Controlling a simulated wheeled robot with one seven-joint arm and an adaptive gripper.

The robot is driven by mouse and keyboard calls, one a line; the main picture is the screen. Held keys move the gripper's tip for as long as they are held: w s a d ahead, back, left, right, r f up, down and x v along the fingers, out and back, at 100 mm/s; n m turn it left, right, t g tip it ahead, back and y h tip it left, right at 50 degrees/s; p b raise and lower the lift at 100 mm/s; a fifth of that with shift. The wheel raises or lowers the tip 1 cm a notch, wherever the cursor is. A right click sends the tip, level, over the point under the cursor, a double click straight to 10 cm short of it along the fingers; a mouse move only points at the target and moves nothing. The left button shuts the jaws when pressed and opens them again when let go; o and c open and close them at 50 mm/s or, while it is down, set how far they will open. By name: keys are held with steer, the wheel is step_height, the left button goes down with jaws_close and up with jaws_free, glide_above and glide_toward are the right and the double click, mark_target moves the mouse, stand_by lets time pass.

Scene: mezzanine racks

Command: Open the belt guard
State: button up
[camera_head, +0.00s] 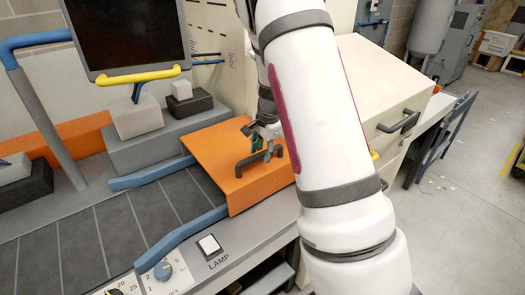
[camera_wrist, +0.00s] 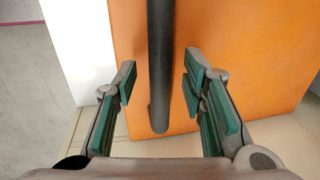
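The orange belt guard (camera_head: 218,150) lies shut over the far right end of the dark belt, between blue side rails. Its dark bar handle (camera_head: 240,165) stands on its top. My gripper (camera_head: 266,147) is over the guard at this handle. In the wrist view, my gripper (camera_wrist: 160,82) is open, with one green-padded finger on each side of the handle (camera_wrist: 160,60). Gaps show between the handle and both fingers. The orange guard (camera_wrist: 240,60) fills the space behind. My arm hides part of the guard's right side in the head view.
A control panel with a LAMP switch (camera_head: 209,245) and a blue knob (camera_head: 163,271) runs along the front edge. A dark screen (camera_head: 128,30) with a yellow handle (camera_head: 138,76) stands behind. Grey blocks (camera_head: 137,116) sit at the back. A cream cabinet (camera_head: 385,85) is right of my arm.

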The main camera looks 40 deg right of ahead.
jaws_close()
